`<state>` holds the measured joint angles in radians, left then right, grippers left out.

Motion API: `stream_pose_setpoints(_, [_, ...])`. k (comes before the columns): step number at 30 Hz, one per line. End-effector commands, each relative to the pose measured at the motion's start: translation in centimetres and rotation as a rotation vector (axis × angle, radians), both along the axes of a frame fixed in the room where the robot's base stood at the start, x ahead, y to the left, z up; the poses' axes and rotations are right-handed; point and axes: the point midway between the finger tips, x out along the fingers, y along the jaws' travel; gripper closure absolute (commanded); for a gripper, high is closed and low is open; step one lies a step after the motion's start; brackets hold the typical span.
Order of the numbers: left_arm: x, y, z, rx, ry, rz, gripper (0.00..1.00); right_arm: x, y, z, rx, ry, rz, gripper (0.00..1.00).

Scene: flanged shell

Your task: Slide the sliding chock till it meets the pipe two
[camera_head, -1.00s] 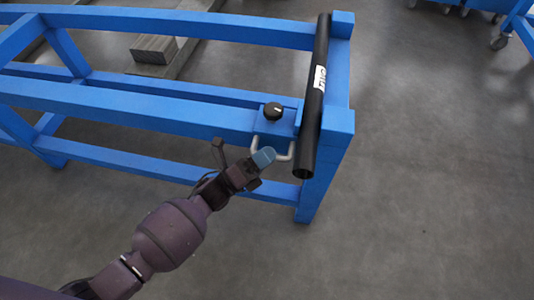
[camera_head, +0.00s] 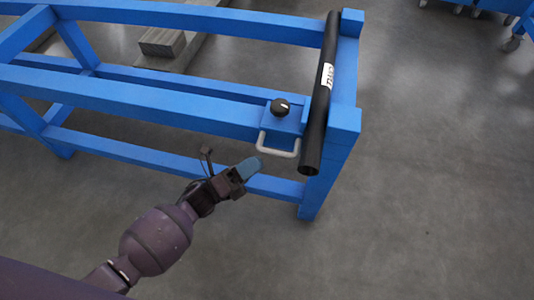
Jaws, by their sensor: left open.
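The black pipe (camera_head: 316,120) with a white label lies across the right end of the blue frame, its near end sticking out past the front rail. The sliding chock (camera_head: 285,121) is a blue block with a black knob (camera_head: 280,107) and a pale U-shaped handle (camera_head: 279,147). It sits on the front rail just left of the pipe; I cannot tell whether the two touch. My left gripper (camera_head: 228,162) is open and empty, in front of and below the rail, left of the handle and apart from it. My right gripper is not in view.
The blue frame's front rail (camera_head: 130,98) runs left from the chock, with a lower rail (camera_head: 130,150) beneath. Grey beams (camera_head: 160,42) lie on the floor behind. Blue wheeled carts (camera_head: 515,22) stand at the far right. The floor at right and front is clear.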

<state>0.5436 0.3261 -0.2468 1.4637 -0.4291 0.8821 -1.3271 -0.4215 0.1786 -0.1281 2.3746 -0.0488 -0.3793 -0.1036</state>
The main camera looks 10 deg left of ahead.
Motion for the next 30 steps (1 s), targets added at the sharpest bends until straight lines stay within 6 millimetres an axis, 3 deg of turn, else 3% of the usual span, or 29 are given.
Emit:
stream_pose_setpoints(9, [-2.4, 3.1, -1.7, 0.000, 0.000, 0.000, 0.58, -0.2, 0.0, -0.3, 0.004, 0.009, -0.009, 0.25])
stream_pose_setpoints(30, [-2.7, 3.5, -1.8, -0.001, -0.002, 0.000, 0.58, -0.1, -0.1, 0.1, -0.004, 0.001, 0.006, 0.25])
